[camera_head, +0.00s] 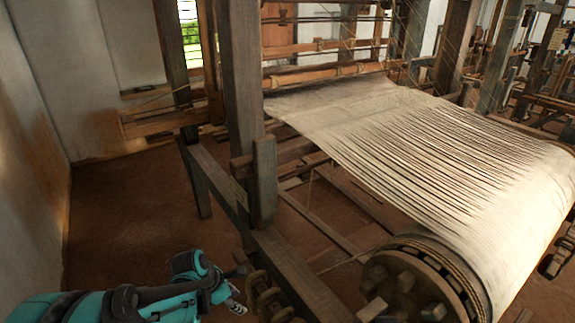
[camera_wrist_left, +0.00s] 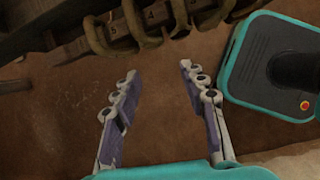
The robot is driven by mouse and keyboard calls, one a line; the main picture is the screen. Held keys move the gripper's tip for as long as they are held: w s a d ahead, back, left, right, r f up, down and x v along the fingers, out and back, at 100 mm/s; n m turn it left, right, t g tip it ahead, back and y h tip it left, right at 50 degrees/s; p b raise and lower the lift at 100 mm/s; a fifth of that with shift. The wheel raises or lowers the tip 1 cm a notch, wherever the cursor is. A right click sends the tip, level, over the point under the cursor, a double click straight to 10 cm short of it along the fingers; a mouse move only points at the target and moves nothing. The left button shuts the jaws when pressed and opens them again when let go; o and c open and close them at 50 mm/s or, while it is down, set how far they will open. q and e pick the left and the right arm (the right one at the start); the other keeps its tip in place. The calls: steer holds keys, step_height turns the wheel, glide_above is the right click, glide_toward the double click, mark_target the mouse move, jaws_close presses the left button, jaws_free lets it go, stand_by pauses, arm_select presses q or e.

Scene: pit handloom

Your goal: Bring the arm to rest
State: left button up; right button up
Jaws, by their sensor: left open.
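My left arm (camera_head: 160,298) is teal and black and comes in from the lower left in the head view. Its left gripper (camera_head: 236,300) is near the loom's lower left beam, beside some ring-shaped pieces. In the left wrist view the left gripper (camera_wrist_left: 158,82) has its two fingers spread wide, with only brown floor between them. It holds nothing. My right gripper is in neither view.
The wooden loom frame (camera_head: 240,90) stands close to the arm, with a cloth-wrapped roller (camera_head: 500,230) at right. Ring-shaped pieces (camera_wrist_left: 135,22) hang on a dark beam above the fingers. Brown floor (camera_head: 130,210) lies clear between the loom and the left wall (camera_head: 30,130).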

arm_select(q)
steer(key=s+a+r+m+t+y, duration=0.1)
steer(key=s+r+m+t, duration=0.1)
steer(key=s+r+m, duration=0.4)
steer(key=s+a+r+m+t+y, duration=0.1)
steer(key=s+r+m, duration=0.6)
steer(key=m, duration=1)
steer(key=shift+s+a+r+t+y, duration=0.35)
steer(key=shift+s+t+y, duration=0.35)
steer(key=shift+s, duration=1.05)
steer(key=shift+f, duration=0.15)
